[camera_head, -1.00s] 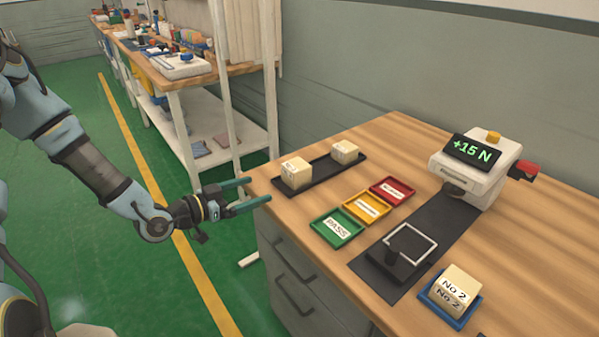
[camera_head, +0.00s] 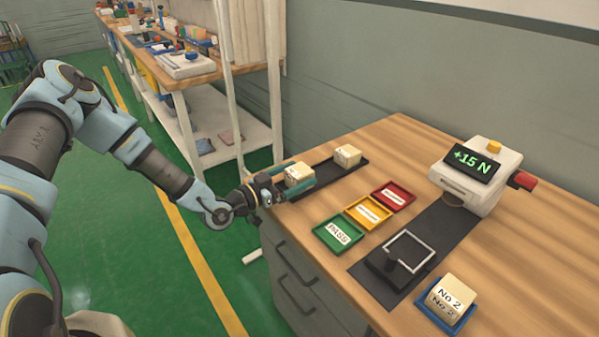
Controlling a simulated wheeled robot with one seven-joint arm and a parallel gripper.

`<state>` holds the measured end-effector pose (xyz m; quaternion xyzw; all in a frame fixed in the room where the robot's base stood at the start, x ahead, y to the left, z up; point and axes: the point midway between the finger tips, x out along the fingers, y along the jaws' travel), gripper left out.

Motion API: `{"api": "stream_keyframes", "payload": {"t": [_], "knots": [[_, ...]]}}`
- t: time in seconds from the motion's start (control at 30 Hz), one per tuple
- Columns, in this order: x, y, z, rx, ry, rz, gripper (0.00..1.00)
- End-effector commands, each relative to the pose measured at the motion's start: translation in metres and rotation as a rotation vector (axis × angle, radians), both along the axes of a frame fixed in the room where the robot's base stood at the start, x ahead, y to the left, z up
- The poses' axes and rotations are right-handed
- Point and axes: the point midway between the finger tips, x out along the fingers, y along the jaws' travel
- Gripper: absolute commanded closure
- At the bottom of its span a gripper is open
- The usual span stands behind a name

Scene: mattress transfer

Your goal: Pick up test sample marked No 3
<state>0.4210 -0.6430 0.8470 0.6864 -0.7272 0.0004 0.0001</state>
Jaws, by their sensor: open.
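Two pale sample blocks sit on a long black tray (camera_head: 323,172) at the table's far left. My gripper (camera_head: 305,176) is open at the left block (camera_head: 298,172), with its green fingers on either side of it in this view. I cannot tell whether they touch it. The other block (camera_head: 347,155) stands at the tray's far end, clear of my gripper. The markings on both are too small to read here. A block marked No 2 (camera_head: 452,294) sits in a blue tray (camera_head: 432,312) at the front right.
Green PASS (camera_head: 330,245), yellow (camera_head: 358,222) and red (camera_head: 403,190) trays stand mid-table. Behind them is a tester (camera_head: 478,175) reading +15 N, on a dark mat (camera_head: 437,226) with a black fixture (camera_head: 398,262). Shelving (camera_head: 215,120) stands behind the arm.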

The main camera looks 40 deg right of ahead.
Motion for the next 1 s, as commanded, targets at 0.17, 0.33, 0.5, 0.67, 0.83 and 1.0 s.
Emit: {"api": "stream_keyframes", "payload": {"t": [0.17, 0.33, 0.5, 0.67, 0.83, 1.0], "knots": [[-0.0006, -0.0115, -0.0004, 0.000, 0.000, 0.001, 0.00], [-0.0006, -0.0116, -0.0012, 0.001, 0.000, 0.001, 0.00], [-0.0006, -0.0114, -0.0012, 0.001, 0.000, 0.000, 0.17], [-0.0007, -0.0113, -0.0012, 0.001, 0.000, 0.000, 0.35], [-0.0007, -0.0113, -0.0011, 0.001, 0.000, 0.000, 0.54], [-0.0008, -0.0113, -0.0011, 0.001, 0.000, 0.000, 0.73]]}}
